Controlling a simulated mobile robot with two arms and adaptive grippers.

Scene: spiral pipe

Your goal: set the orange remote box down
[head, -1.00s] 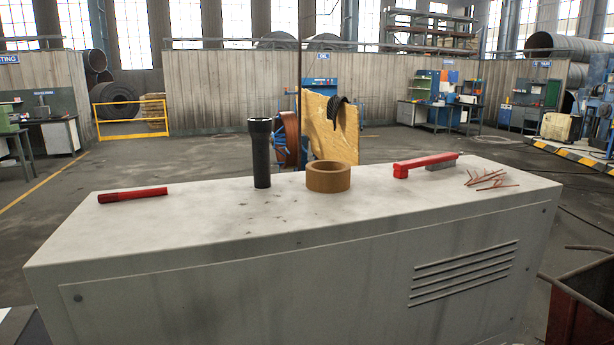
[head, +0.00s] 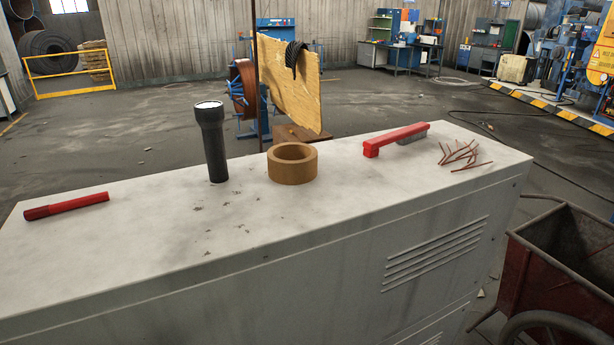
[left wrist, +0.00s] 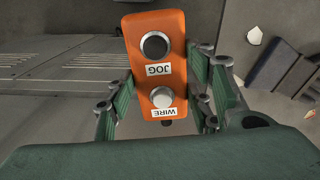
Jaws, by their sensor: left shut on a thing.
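The orange remote box (left wrist: 158,72) shows in the left wrist view, with a black button marked JOG and a grey knob marked WIRE. My left gripper (left wrist: 160,90) is shut on it, with green fingers on both sides of the box. The box covers part of what lies behind it. Neither the box nor my grippers show in the head view. My right gripper is in no view.
A grey cabinet (head: 330,215) has a flat top holding a red marker (head: 66,206), black flashlight (head: 212,143), tape roll (head: 292,164), red-handled brush (head: 397,139) and thin rods (head: 460,154). Its front left top is clear. A rusty cart (head: 560,270) stands at right.

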